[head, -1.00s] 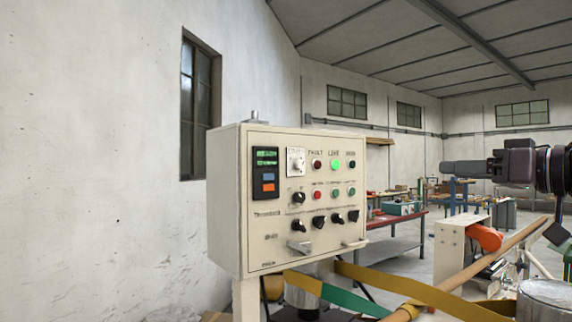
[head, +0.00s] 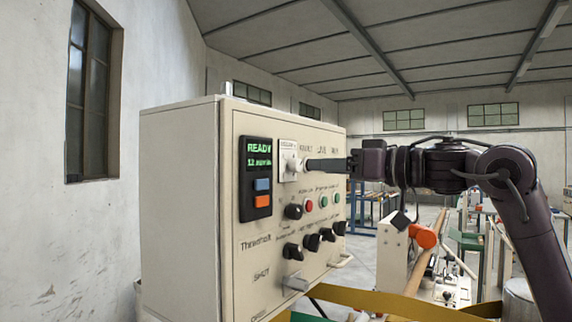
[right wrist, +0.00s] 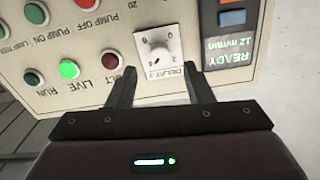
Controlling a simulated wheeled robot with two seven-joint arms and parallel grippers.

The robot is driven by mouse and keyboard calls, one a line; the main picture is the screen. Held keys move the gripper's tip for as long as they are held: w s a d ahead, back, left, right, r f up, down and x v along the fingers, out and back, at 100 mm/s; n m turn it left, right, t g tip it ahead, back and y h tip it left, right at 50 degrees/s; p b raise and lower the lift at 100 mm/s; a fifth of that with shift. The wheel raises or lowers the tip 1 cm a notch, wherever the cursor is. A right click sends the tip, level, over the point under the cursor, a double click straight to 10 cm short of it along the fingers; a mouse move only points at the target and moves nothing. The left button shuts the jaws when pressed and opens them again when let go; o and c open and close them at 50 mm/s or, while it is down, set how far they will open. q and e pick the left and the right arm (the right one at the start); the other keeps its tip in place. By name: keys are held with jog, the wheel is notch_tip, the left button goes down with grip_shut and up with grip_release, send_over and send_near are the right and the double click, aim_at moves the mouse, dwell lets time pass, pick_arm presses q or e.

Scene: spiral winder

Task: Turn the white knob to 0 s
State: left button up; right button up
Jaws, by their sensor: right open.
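The white knob (head: 292,165) sits on a small white dial plate at the upper part of the cream control panel (head: 260,215), right of the display. In the right wrist view the white knob (right wrist: 157,57) appears upside down, with numbers around it and a delay label. Its exact pointer setting is hard to read. My right gripper (head: 307,165) is close in front of the knob, coming from the right. In the right wrist view the fingers of the right gripper (right wrist: 160,80) are apart, one on each side of the dial plate, with nothing held. My left gripper is not in view.
The display (head: 258,156) reads READY. Red and green buttons (head: 322,202) and several black knobs (head: 293,212) lie below and right of the white knob. A metal latch (head: 296,283) sticks out low on the panel. A yellow strap (head: 400,303) runs below.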

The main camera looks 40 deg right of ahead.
aim_at(300, 165)
jog(key=p+x, duration=0.3)
jog(key=x, duration=0.2)
jog(key=shift+w+r+p, duration=0.15)
jog(key=shift+w+p, duration=0.2)
jog(key=shift+p, duration=0.05)
jog(key=shift+w+a, duration=0.2)
jog(key=shift+w, duration=0.15)
jog(key=shift+s+d, duration=0.1)
jog(key=shift+s, duration=0.1)
jog(key=c, duration=1)
